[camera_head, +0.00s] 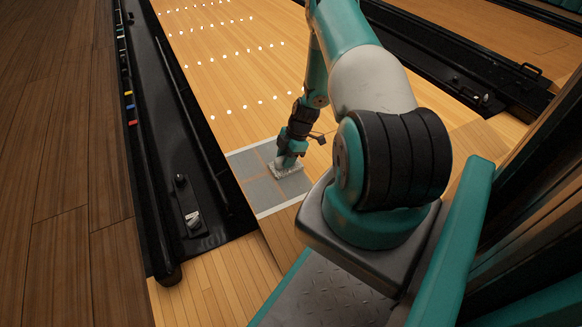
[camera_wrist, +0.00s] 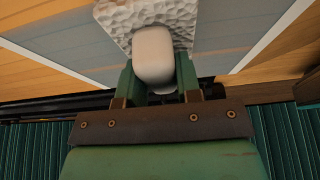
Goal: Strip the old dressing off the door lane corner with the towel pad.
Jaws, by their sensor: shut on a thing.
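My gripper (camera_head: 288,158) is shut on the pale, rounded handle of the towel pad (camera_head: 285,170). In the wrist view the gripper (camera_wrist: 156,80) has one green finger on each side of the handle, and the pad's white, bumpy towel face (camera_wrist: 118,18) spreads out beyond it. The old dressing is a grey patch (camera_head: 262,193) on the lane corner, with white edge lines and wood-coloured streaks across it. It also shows in the wrist view (camera_wrist: 222,50). The pad is at the patch's right part and looks to be on it; contact is hard to tell.
A black gutter (camera_head: 175,130) runs along the lane's left side, with small items (camera_head: 192,219) on its near end. Rows of white dots (camera_head: 245,107) mark the lane beyond the patch. Dark wood flooring (camera_head: 60,180) lies at the far left.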

